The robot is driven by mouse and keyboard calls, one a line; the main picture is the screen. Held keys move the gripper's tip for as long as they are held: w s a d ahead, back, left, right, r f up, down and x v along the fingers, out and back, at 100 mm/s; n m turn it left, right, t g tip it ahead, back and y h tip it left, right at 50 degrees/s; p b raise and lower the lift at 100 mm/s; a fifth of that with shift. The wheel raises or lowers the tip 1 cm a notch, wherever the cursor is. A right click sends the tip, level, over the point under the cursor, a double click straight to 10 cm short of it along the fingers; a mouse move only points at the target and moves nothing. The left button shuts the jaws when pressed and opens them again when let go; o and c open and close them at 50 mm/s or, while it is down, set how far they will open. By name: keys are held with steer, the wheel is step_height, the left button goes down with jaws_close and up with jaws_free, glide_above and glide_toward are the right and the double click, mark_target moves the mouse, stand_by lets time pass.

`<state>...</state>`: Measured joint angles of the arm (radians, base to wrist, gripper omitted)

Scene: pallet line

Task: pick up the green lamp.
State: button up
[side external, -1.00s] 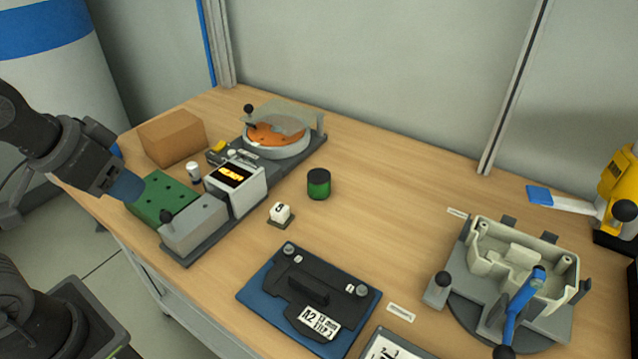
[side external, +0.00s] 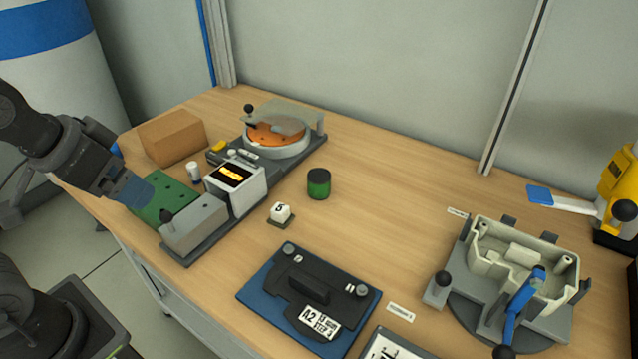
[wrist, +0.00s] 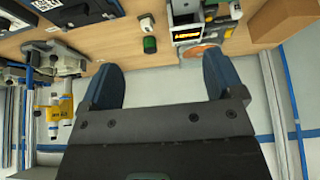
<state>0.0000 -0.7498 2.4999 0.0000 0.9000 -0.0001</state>
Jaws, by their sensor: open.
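My gripper (side external: 134,192) is at the left, near the green block and well apart from the lamp. In the wrist view my gripper (wrist: 160,78) has its two blue fingers spread, with nothing between them.
Between my gripper and the lamp stand the green block (side external: 158,198), a grey block (side external: 194,225) and a white display box (side external: 237,182). The wood right of the lamp is clear.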

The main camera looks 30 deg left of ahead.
steer(key=w+d+r+n, duration=0.1)
steer(key=w+r, duration=0.1)
steer(key=w, duration=0.8)
steer(key=n+g+y, duration=0.1)
steer(key=n, duration=0.1)
glide_toward(318, 176)
steer(key=x, duration=0.6)
steer(key=shift+s+d+f, duration=0.25)
steer(key=shift+s, duration=0.05)
steer(key=shift+w+a+x, duration=0.15)
steer(key=shift+x, duration=1.3)
steer(key=shift+w+a+x, duration=0.1)
steer(key=shift+w+x, duration=0.1)
steer(key=shift+x, duration=1.3)
steer(key=shift+r, duration=0.15)
steer(key=c, duration=1)
